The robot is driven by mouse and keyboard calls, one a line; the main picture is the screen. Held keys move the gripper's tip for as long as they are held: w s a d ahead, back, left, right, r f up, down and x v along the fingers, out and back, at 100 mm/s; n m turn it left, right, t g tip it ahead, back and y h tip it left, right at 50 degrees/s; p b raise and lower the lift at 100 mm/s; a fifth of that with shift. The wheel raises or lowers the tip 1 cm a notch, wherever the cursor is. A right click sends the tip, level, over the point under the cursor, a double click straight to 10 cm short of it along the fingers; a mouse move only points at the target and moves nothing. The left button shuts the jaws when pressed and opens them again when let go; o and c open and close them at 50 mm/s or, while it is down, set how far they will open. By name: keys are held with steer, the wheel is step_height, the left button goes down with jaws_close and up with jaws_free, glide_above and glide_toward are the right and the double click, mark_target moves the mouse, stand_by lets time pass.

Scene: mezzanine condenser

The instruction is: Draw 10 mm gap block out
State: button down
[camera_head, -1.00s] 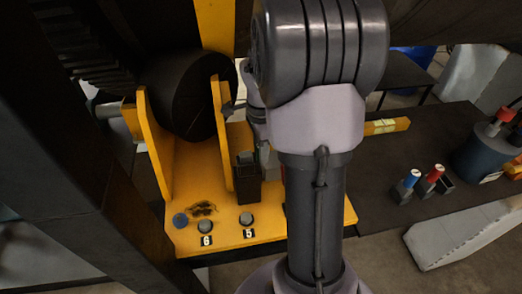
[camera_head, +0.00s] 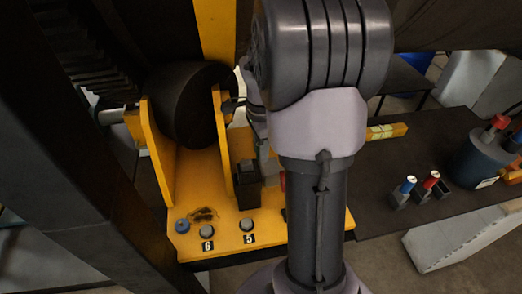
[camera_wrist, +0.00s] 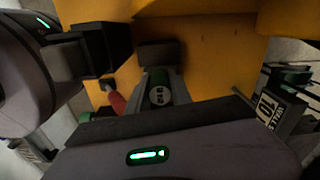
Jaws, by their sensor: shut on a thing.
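The marking is too small to read. A dark block (camera_wrist: 160,53) stands just beyond it against yellow metal. In the head view my arm hides the fingertips and what they hold. A black box (camera_head: 246,188) stands left of my arm on the yellow frame (camera_head: 196,170).
A black roller (camera_head: 188,105) sits between the yellow uprights. A red part (camera_wrist: 117,102) is left of the fingers. Blue-topped (camera_head: 407,186) and red-topped (camera_head: 431,181) pieces stand on the dark table (camera_head: 385,215).

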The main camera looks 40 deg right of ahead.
steer(key=shift+r+p, duration=1.3)
steer(key=shift+r, duration=0.75)
